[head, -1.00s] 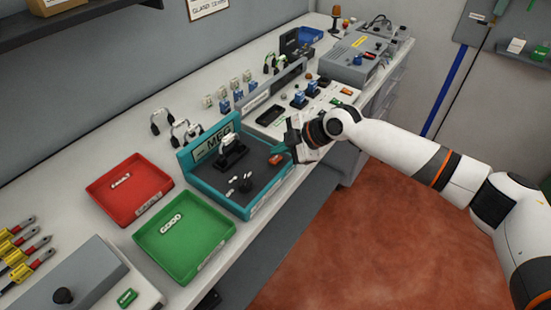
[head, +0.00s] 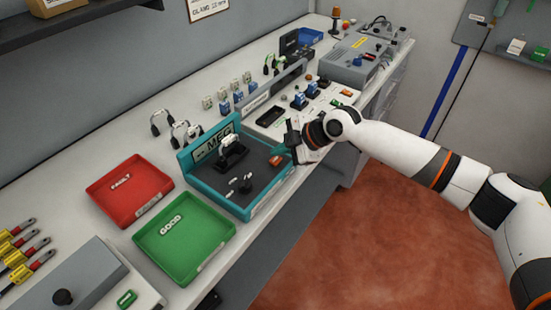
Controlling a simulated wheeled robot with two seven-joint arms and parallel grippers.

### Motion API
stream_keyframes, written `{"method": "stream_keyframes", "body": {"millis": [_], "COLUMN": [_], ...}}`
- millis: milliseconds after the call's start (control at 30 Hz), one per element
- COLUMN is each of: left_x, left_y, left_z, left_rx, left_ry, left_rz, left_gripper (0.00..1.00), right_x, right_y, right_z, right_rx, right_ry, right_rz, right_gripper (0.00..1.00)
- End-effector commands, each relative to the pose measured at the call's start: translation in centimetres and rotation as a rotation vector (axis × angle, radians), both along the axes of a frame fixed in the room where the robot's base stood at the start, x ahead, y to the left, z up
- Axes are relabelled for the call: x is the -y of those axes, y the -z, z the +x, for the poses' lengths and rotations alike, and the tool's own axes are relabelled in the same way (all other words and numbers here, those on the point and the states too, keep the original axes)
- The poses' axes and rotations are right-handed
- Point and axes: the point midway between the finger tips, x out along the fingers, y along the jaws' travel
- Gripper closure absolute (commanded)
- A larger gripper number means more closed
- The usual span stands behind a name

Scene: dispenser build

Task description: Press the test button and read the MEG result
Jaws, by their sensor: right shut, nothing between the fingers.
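The teal MEG tester (head: 227,198) stands on the bench, with a dark deck and an upright panel lettered MEG (head: 213,145). A white and black part (head: 232,152) sits in a black holder on the deck. A small orange-red button (head: 276,160) is at the deck's right side. My right gripper (head: 285,149) is shut and empty, close by the button at the tester's right edge; I cannot tell whether it touches it. The result on the panel is too small to read. My left gripper is not in view.
A red FAULT tray (head: 150,203) and a green GOOD tray (head: 146,237) lie empty left of the tester. Shackle-like parts (head: 161,121) stand behind it. A grey power unit (head: 352,68) and a white panel with blue parts (head: 333,103) are farther back.

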Motion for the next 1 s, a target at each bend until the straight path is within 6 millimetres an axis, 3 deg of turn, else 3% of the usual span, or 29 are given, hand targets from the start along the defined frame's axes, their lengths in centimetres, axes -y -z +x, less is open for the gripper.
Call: {"method": "stream_keyframes", "body": {"millis": [1000], "left_x": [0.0], "left_y": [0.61], "left_z": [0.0], "left_rx": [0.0], "left_ry": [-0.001], "left_rz": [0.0], "left_gripper": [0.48], "right_x": [0.0], "right_y": [0.86], "right_z": [-0.02], "right_rx": [0.0], "right_ry": [0.0], "right_rz": [0.0], "right_gripper": [1.0]}}
